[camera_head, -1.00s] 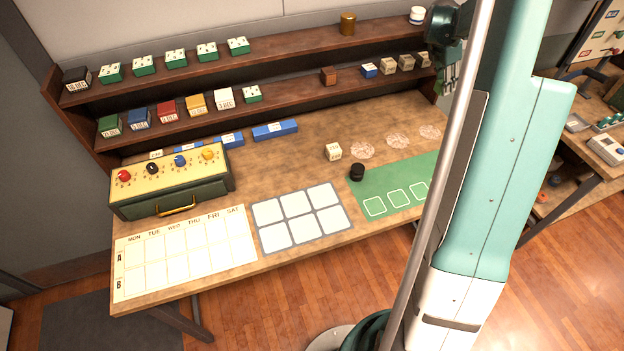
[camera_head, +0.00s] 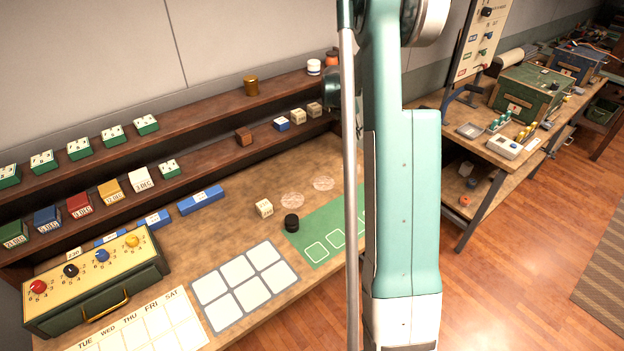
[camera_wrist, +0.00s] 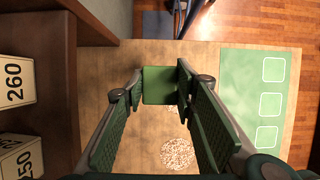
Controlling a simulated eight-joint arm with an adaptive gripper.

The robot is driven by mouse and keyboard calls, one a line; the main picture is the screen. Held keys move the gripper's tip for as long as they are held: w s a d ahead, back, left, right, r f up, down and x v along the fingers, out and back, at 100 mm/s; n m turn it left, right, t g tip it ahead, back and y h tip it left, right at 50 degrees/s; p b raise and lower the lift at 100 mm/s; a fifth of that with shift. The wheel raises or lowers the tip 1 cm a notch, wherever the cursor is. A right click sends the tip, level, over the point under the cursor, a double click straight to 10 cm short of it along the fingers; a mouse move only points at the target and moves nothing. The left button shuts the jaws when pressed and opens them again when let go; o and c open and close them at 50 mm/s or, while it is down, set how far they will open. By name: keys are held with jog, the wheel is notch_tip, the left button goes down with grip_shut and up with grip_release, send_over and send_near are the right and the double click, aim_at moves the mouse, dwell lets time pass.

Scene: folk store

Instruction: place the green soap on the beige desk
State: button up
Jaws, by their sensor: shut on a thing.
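The green soap (camera_wrist: 160,86) is a flat-faced green block between the fingertips of my gripper (camera_wrist: 159,84) in the wrist view. My gripper is shut on it, one finger on each side. Below lies the tan, beige-looking desk top (camera_wrist: 110,70); the gap between soap and desk cannot be told. In the head view the same desk (camera_head: 225,225) stands in front of me at the left. My arm covers its right end there, and the soap is hidden.
Shelves (camera_head: 190,130) with several small boxes line the desk's back. In the wrist view, blocks marked 260 (camera_wrist: 14,82) and 250 (camera_wrist: 20,158) are at the left. A second workbench (camera_head: 480,150) stands right.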

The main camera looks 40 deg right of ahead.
aim_at(347, 142)
jog(key=shift+f, duration=3.1)
jog(key=shift+f, duration=1.85)
jog(key=shift+f+b, duration=0.2)
jog(key=shift+b, duration=0.15)
jog(key=o, duration=0.9)
jog(key=shift+r, duration=0.15)
jog(key=v, duration=1.2)
jog(key=shift+p, duration=0.4)
